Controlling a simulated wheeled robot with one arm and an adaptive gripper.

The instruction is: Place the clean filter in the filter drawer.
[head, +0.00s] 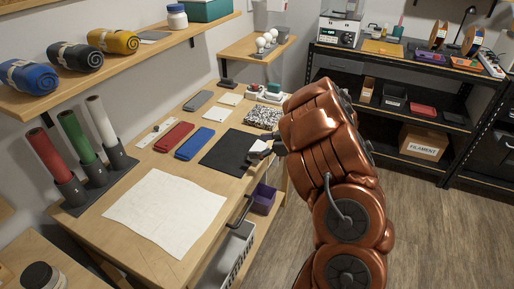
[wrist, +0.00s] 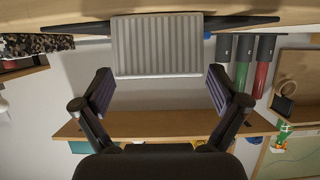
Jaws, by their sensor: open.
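A pale, pleated filter (head: 257,147) rests at the right edge of the black mat (head: 226,153) on the workbench. In the wrist view the filter (wrist: 156,42) is at the top centre, its ridged face towards me. My gripper (wrist: 160,88) is open, its two dark fingers spread wide left and right with nothing between them. The filter is just beyond the fingertips and lies between their lines. In the head view my gripper (head: 273,149) is at the bench's right edge beside the filter, partly hidden by my arm. I cannot make out which thing is the filter drawer.
A dark curved handle (head: 240,211) sticks out from the bench's front edge. A purple bin (head: 263,199) and a white basket (head: 234,254) are below the bench top.

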